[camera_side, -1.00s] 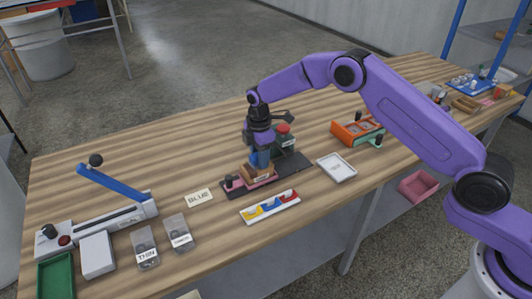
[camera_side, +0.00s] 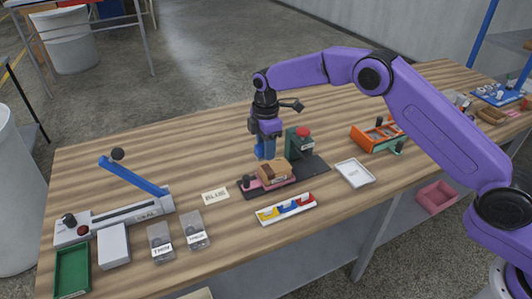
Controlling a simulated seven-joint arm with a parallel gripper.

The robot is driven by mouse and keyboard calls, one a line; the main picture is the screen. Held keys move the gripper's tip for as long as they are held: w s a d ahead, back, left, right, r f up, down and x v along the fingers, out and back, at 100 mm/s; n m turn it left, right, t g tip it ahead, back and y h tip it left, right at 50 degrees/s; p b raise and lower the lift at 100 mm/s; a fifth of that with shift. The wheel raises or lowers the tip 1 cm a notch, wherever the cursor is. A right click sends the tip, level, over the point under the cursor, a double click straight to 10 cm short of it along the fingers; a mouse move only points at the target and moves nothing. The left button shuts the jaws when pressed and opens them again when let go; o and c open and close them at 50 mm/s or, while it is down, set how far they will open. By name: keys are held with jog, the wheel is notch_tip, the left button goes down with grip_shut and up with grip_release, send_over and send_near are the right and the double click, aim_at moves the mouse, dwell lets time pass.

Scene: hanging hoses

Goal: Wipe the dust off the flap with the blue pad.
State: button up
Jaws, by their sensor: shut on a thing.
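My gripper (camera_side: 264,153) points down over the back left of a dark fixture (camera_side: 315,166) in the middle of the bench. It is shut on a blue piece, which looks like the blue pad (camera_side: 259,151); the fingers partly hide it. A brown block with a pale label (camera_side: 275,171) sits on the pink part of the fixture, just in front of and right of the pad. A green block with a red knob (camera_side: 300,143) stands to its right. I cannot tell which part is the flap, see dust, or tell whether the pad touches anything.
A white tray with yellow, blue and red pieces (camera_side: 286,209) lies in front. A lettered card (camera_side: 215,196) lies left. A white-rimmed tray (camera_side: 354,173) and an orange box (camera_side: 379,136) are right. A blue-levered device (camera_side: 120,215) stands far left. The bench behind is clear.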

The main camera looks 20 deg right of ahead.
jog(key=shift+r, duration=1.25)
jog(key=shift+s, duration=0.1)
